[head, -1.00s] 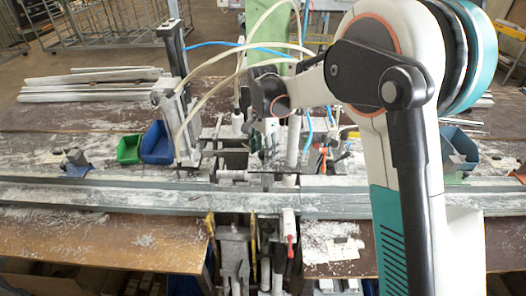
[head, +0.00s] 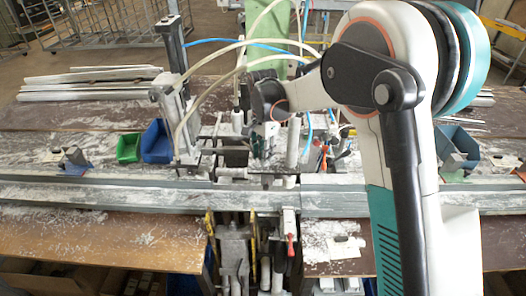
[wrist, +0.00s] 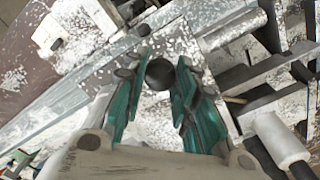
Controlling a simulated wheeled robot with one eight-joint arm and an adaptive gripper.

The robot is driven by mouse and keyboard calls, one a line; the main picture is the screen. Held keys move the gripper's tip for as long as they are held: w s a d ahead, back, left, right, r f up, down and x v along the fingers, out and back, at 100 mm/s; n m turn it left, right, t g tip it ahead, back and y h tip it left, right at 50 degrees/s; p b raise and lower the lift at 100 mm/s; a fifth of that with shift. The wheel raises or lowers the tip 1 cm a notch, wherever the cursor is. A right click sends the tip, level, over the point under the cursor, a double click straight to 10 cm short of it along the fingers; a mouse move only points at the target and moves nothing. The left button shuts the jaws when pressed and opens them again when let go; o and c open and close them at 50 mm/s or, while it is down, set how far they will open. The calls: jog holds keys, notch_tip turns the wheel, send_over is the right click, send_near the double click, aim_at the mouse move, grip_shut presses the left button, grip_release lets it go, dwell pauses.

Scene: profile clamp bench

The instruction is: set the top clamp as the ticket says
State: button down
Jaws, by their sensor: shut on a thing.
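The clamp station (head: 245,165) stands mid-bench, with uprights and hoses around it. My gripper (wrist: 158,80) shows in the wrist view with teal fingers on both sides of a dark round knob (wrist: 160,73). It is closed on this knob, which appears to belong to the clamp. The rest of the knob's mount is hidden below the fingers. In the head view my wrist hangs over the station and hides part of it. I cannot make out a readable ticket or any scale marking.
A long grey profile (head: 100,195) runs across the bench. Green (head: 128,148) and blue (head: 157,143) bins stand left of the station. A red-handled lever (head: 290,245) is at the front. Loose profiles (head: 90,85) lie at back left.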

jog(key=shift+f, duration=0.4)
jog(key=shift+s+r, duration=0.1)
jog(key=c, duration=1.3)
grip_release()
notch_tip(320, 180, up, 12)
